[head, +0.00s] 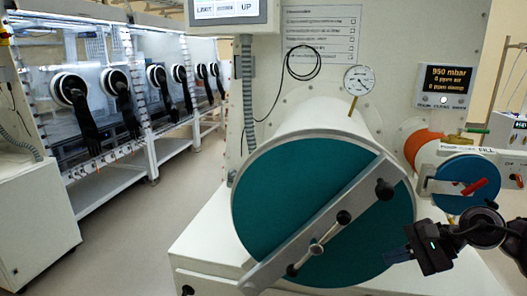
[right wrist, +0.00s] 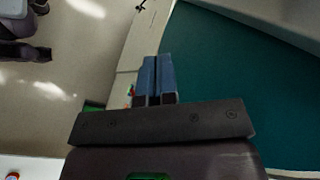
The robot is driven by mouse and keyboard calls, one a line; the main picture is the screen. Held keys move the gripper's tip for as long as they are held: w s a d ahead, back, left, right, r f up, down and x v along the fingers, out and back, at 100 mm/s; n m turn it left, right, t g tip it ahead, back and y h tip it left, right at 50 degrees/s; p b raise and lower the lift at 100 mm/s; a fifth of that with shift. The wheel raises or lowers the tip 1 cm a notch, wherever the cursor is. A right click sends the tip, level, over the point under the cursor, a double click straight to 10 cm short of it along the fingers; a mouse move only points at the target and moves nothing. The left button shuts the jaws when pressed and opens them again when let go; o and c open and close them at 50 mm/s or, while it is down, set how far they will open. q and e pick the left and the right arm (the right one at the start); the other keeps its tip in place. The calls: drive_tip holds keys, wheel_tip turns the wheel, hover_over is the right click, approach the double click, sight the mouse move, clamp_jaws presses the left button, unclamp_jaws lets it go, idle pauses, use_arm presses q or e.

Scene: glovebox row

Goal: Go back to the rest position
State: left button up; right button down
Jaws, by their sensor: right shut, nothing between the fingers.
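My right gripper (head: 392,257) is at the lower right of the head view, in front of the right edge of the large teal round door (head: 290,185). In the right wrist view its two blue-grey fingers (right wrist: 155,80) are together, with nothing between them. The teal door also fills the right of that view (right wrist: 240,75). I cannot tell whether the fingers touch the door. My left gripper is in neither view.
A metal bar (head: 345,212) with black knobs crosses the large door diagonally. A smaller blue round door (head: 455,202) with a red handle is just above my right wrist. Gloveboxes with black gloves (head: 88,125) line the left. The floor (head: 135,215) between is clear.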

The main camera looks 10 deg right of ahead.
drive_tip(key=s+a+f+m+t+y, duration=0.1)
drive_tip(key=a+f+m+t+y, duration=0.4)
drive_tip(key=m, duration=0.8)
drive_tip(key=s+f+n+t+h, duration=0.1)
drive_tip(key=s+f+n+h, duration=0.6)
drive_tip(key=f+n, duration=0.5)
drive_tip(key=s+d+f+n+t+h, duration=0.1)
drive_tip(key=s+f+n+h, duration=0.7)
drive_tip(key=f+n, duration=0.5)
drive_tip(key=shift+s+d+n, duration=0.3)
drive_tip(key=shift+s+n, duration=0.15)
drive_tip(key=shift+n, duration=0.55)
